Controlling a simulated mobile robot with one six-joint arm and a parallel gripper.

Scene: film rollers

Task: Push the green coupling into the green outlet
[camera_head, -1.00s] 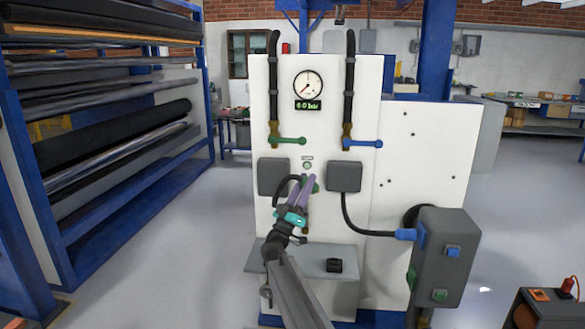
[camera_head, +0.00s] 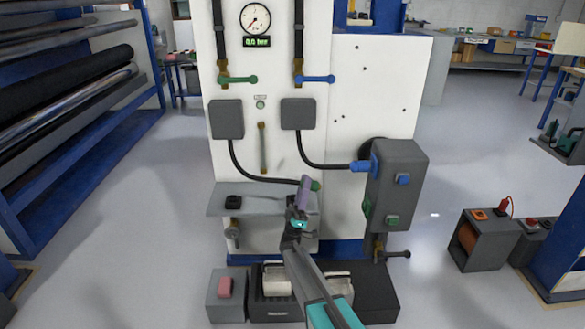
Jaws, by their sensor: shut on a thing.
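My gripper (camera_head: 304,190), with purple fingers, is shut on the green coupling (camera_head: 316,185) in the head view. The fingers hide much of the coupling; its green end shows at their right side. A black hose (camera_head: 255,178) runs from the left dark box on the panel down to it. The green outlet (camera_head: 367,208) is on the left side of the grey box (camera_head: 400,180), to the right of my gripper and slightly lower. A clear gap shows between coupling and outlet. The blue coupling (camera_head: 360,167) is on the same box, above the green outlet.
The white panel (camera_head: 345,125) bears a gauge reading 0.0 bar (camera_head: 256,42), a green lever (camera_head: 238,79) and a blue lever (camera_head: 315,78). A grey shelf (camera_head: 265,203) juts out behind my gripper. A hose from the right dark box (camera_head: 298,113) reaches the blue coupling.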

